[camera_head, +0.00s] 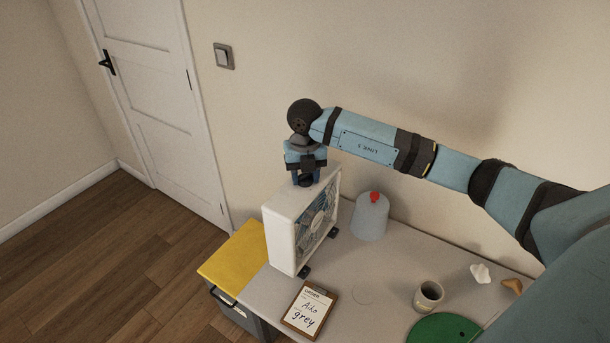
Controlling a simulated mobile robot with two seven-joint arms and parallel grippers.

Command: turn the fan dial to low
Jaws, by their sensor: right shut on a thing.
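A white box fan (283,219) stands upright on the grey table, its grille facing right. My right gripper (306,182) points down at the top of the fan, near its far end. It is shut on the fan dial, which the fingers mostly hide, so the dial's setting cannot be read. My left gripper is not in view.
The grey table (375,268) holds an order clipboard (309,310), a grey bell-shaped thing with a red top (370,215), a cup (428,297), a green disc (443,330) and small pieces.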

